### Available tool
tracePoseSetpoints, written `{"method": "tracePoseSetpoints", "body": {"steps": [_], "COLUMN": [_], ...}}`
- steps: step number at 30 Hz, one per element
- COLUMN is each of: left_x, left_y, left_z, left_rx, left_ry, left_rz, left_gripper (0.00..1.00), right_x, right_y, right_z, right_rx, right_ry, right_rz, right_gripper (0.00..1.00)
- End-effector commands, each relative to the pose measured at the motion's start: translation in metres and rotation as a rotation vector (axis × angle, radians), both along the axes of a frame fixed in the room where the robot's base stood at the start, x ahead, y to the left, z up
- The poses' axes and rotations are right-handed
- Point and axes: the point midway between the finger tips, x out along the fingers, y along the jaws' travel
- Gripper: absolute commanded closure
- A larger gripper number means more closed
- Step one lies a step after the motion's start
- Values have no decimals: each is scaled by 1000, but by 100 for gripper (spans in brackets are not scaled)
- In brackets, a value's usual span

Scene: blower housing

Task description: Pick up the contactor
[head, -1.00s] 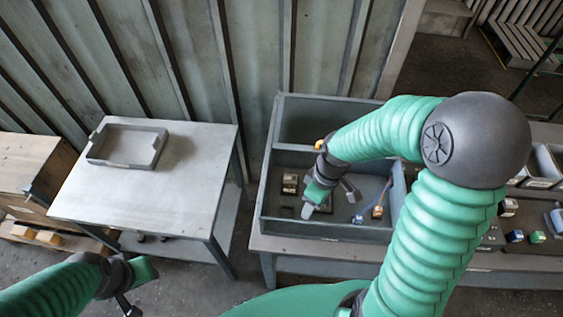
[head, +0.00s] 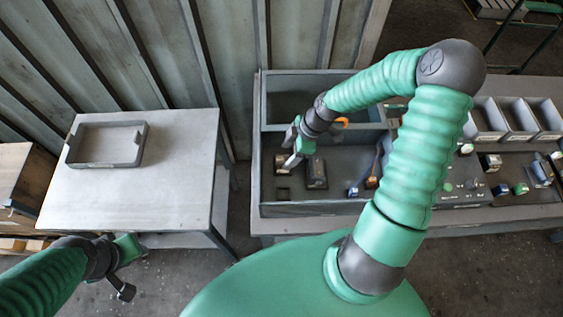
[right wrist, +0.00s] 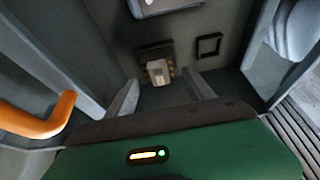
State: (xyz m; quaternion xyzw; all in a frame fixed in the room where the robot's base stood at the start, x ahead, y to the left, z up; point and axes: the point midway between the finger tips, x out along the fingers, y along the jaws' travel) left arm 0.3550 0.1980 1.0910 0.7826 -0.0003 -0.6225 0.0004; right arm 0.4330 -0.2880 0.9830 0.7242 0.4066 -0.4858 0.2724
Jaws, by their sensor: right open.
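The thing that looks like the contactor, a dark block with a pale front and brassy terminals (right wrist: 157,66), lies on the housing floor in the right wrist view. It shows just beyond and between the two open fingers of my right gripper (right wrist: 162,93), apart from them as far as I can see.
A small square frame (right wrist: 209,45) lies beside the block. A dark block (head: 316,173) and blue and copper parts (head: 353,192) sit to the right. An orange hook (head: 342,122) is near my wrist. A grey tray (head: 106,161) stands on the left table (head: 170,185).

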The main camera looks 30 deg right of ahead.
Motion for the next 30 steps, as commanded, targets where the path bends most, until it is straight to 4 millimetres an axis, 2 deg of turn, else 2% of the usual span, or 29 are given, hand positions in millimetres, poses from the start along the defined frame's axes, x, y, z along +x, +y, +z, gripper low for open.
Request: {"method": "tracePoseSetpoints", "body": {"steps": [9, 16, 26, 27, 30], "left_x": [0, 0, 0, 0, 0], "left_y": [0, 0, 0, 0, 0], "left_z": [10, 9, 9, 9, 9], "left_rx": [0, 0, 0, 0, 0], "left_ry": [0, 0, 0, 0, 0], "left_rz": [0, 0, 0, 0, 0], "left_gripper": [67, 67, 67, 67, 67], "right_x": [14, 14, 15, 15, 15], "right_y": [17, 16, 17, 17, 17], "right_z": [-44, -46, -46, -45, -46], "right_rx": [2, 0, 0, 0, 2], "right_ry": [4, 1, 1, 0, 1], "right_rz": [0, -2, -2, -1, -1], "right_gripper": [38, 38, 81, 84, 85]}}
